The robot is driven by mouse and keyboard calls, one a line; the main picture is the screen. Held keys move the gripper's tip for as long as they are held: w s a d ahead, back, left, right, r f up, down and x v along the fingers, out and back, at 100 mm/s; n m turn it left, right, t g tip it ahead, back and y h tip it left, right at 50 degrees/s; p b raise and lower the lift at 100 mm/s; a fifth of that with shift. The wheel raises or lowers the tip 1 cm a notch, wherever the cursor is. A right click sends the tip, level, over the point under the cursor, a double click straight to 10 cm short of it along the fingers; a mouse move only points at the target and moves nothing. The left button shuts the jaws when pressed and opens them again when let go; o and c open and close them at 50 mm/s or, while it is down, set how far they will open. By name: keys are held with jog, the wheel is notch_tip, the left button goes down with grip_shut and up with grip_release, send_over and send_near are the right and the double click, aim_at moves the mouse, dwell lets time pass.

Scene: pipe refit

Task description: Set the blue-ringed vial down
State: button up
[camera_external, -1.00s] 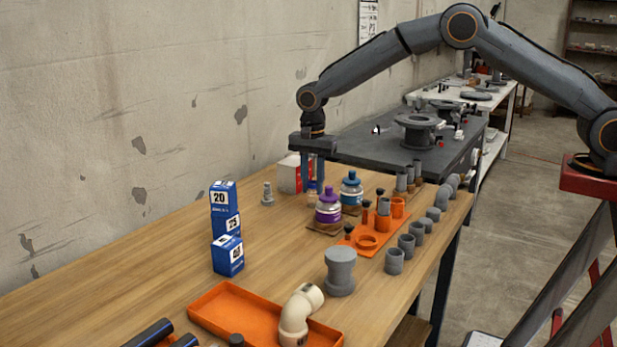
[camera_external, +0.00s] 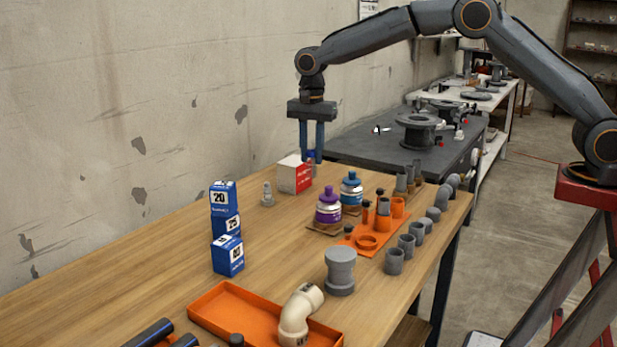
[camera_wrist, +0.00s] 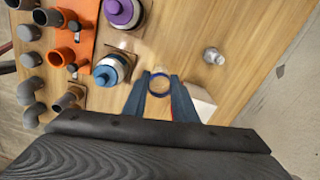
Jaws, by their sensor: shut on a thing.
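The blue-ringed vial (camera_wrist: 159,84) is between the two fingers of my gripper (camera_wrist: 160,80) in the wrist view, seen from above as a blue ring around a pale inside. In the external view my gripper (camera_external: 312,155) points straight down near the wall-side far end of the wooden table. Its jaws are shut on the vial, which shows there only as a small blue and dark shape (camera_external: 312,157) between the fingertips. Its lower part is hard to make out behind the white and red box. I cannot tell whether it touches the table.
A white and red box (camera_external: 294,174) is close to the fingers. A purple-capped bottle (camera_external: 328,206) and a blue-capped bottle (camera_external: 351,189) stand nearby, with a grey fitting (camera_external: 267,194) to the left. Orange holders (camera_external: 367,241) lie nearer. Bare wood is around the box.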

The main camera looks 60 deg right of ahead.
jog(key=w+a+m+b, duration=0.2)
jog(key=a+b, duration=0.4)
jog(key=a, duration=0.7)
jog(key=shift+a+f+p, duration=0.2)
jog(key=shift+f+p, duration=0.15)
jog(key=shift+f, duration=2)
jog(key=shift+a+f+p, duration=0.15)
jog(key=shift+f+p, duration=0.2)
jog(key=shift+f, duration=1.95)
jog(key=shift+f, duration=0.15)
jog(key=o, duration=1)
jog(key=shift+o, duration=0.2)
notch_tip(320, 180, up, 12)
jog(key=b, duration=0.1)
jog(key=shift+r+b, duration=0.2)
jog(key=shift+b, duration=0.2)
